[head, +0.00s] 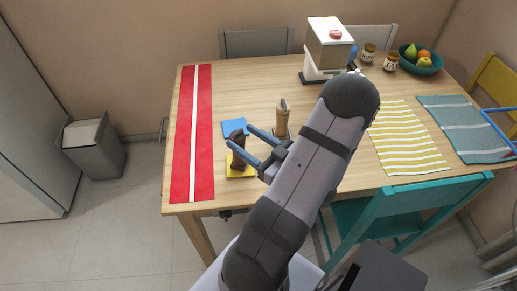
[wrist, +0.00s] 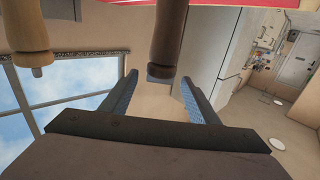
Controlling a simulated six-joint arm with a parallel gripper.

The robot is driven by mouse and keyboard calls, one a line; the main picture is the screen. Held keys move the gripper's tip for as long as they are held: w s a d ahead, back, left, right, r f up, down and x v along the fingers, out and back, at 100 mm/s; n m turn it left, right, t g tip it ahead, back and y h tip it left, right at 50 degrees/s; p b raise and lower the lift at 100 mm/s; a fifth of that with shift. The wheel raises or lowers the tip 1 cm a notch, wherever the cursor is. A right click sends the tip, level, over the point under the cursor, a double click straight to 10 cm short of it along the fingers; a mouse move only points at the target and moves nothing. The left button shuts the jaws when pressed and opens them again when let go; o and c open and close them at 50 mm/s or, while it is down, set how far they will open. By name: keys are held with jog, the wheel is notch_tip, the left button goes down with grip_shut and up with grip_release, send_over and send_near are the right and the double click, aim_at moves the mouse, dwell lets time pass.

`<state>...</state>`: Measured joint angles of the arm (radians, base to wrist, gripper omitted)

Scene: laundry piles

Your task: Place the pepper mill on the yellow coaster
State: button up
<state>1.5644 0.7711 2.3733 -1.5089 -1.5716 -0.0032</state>
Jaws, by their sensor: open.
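A dark brown mill (head: 239,158), which I take for the pepper mill, stands apparently upright on the yellow coaster (head: 236,174) near the table's front. My gripper (head: 239,137) is open, with one finger on each side of the mill's upper part; I cannot tell whether either finger touches it. In the wrist view the dark mill (wrist: 166,40) shows between the tips of my open gripper (wrist: 160,80). A lighter wooden mill (head: 282,117) stands to the right, behind my wrist, and it also shows in the wrist view (wrist: 27,30).
A blue coaster (head: 232,127) lies behind the yellow one, partly covered by my finger. A red runner (head: 183,130) lies left. A coffee machine (head: 328,50), jars (head: 368,54) and a fruit bowl (head: 408,65) stand at the back. Striped mats (head: 405,140) lie right.

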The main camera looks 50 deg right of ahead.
jog(key=shift+s+a+b, duration=0.15)
jog(key=shift+s+b, duration=0.15)
jog(key=shift+s, duration=2.1)
